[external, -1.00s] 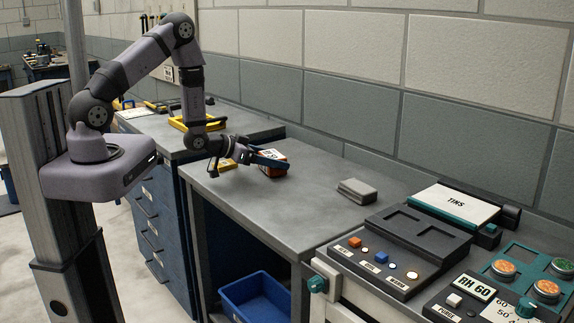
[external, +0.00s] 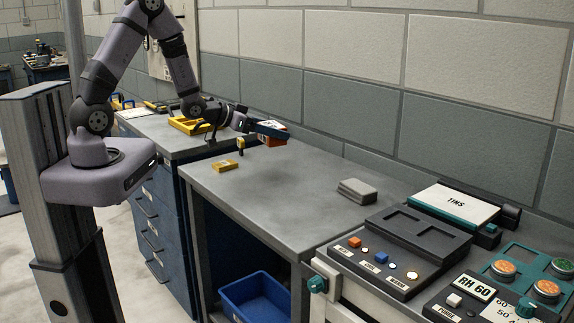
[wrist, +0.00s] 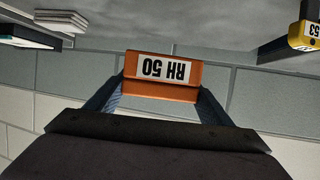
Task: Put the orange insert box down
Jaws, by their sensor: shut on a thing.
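The orange insert box (external: 274,136) is in my gripper (external: 268,128), raised above the grey bench top near the wall. In the wrist view the orange box (wrist: 190,88) sits between my two blue fingers, with a white label reading RH 50 that appears upside down. My gripper is shut on it from both sides. The box's underside is clear of the bench.
The bench middle is clear. A blue bin (external: 255,293) is below.

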